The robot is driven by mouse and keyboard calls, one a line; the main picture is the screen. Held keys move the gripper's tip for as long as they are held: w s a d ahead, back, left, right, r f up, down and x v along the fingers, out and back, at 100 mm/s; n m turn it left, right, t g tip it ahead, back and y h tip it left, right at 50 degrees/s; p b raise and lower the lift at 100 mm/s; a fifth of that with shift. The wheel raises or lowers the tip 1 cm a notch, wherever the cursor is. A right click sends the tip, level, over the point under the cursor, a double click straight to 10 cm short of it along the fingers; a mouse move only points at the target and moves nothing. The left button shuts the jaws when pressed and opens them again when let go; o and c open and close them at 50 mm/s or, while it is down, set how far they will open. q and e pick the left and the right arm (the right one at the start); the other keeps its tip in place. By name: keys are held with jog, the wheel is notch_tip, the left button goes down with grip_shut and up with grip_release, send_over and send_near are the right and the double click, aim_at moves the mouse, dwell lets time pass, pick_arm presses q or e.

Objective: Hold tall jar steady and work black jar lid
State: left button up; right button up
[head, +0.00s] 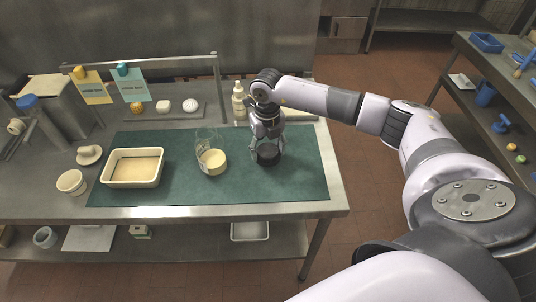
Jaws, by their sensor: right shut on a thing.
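A tall clear glass jar (205,139) stands upright on the green mat, left of my right gripper. No gripper touches it. A round cream piece (213,161) shows at its lower front; I cannot tell whether it is inside the jar or before it. My right gripper (267,148) points down at the mat's right part, shut on the black jar lid (268,156), which is low at the mat. Its fingers cover part of the lid, and I cannot tell whether it touches the mat. My left gripper is not in view.
A cream rectangular tub (133,168) stands on the mat (230,188) at left, with a small cream cup (71,182) beside it. A pump bottle (239,101) stands behind my right gripper. Small items sit on a back tray (178,114). The mat's front strip is clear.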

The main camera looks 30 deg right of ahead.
aim_at(267, 150)
notch_tip(267, 150, up, 3)
jog(key=shift+r+p, duration=0.1)
jog(key=shift+p, duration=0.6)
